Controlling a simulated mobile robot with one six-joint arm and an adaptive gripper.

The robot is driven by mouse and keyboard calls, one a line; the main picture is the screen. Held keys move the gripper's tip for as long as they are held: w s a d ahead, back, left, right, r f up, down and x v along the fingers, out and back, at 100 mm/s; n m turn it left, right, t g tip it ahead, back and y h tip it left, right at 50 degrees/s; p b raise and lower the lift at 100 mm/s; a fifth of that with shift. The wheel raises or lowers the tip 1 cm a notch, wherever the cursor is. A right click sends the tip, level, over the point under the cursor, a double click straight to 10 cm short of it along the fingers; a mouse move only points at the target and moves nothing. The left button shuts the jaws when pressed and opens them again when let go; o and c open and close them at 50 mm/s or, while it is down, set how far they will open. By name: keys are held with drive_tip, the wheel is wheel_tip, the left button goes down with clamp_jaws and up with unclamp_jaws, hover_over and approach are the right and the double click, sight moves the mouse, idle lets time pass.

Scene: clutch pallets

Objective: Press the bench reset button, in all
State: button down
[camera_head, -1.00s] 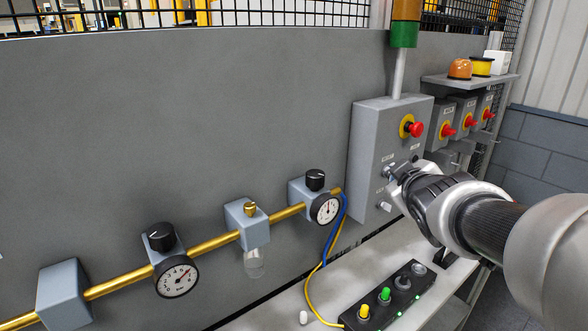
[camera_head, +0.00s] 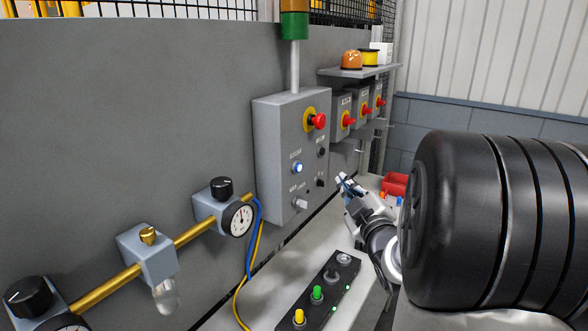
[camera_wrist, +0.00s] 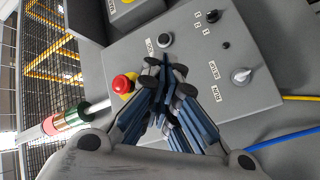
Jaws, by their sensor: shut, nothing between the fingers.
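The grey control box (camera_head: 265,150) stands against the panel wall. A round push button (camera_head: 297,167) glows blue-white on its front, with a small label above it too small to read; it appears to be the reset button. My gripper (camera_head: 343,181) is to the right of the box's front face, apart from the button. In the wrist view my gripper (camera_wrist: 166,72) is shut and empty, pointing at the box face (camera_wrist: 200,50). There its fingers hide the place of the lit button.
A red emergency stop (camera_head: 318,121) sits above the lit button; a white knob (camera_head: 300,203) sits below it. A dark button (camera_wrist: 165,40) shows beside my fingers. A switch strip (camera_head: 322,290) lies on the bench. A large black ribbed cylinder (camera_head: 490,215) fills the right.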

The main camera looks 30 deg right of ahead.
sight(298, 167)
drive_tip(key=w+a, duration=0.3)
drive_tip(key=w, duration=0.5)
drive_tip(key=shift+a, duration=0.2)
drive_tip(key=shift+w, duration=0.1)
idle(1.3)
drive_tip(key=shift+w+a+b, duration=0.2)
drive_tip(key=shift+w+b, duration=0.15)
drive_tip(key=shift+b, duration=0.1)
drive_tip(key=shift+w+a+b, duration=0.15)
drive_tip(key=shift+w+b, duration=0.2)
drive_tip(key=shift+w, duration=0.1)
idle(0.6)
idle(0.3)
drive_tip(key=shift+s+d+b, duration=0.35)
drive_tip(key=shift+s+b, duration=0.05)
drive_tip(key=shift+s, duration=0.45)
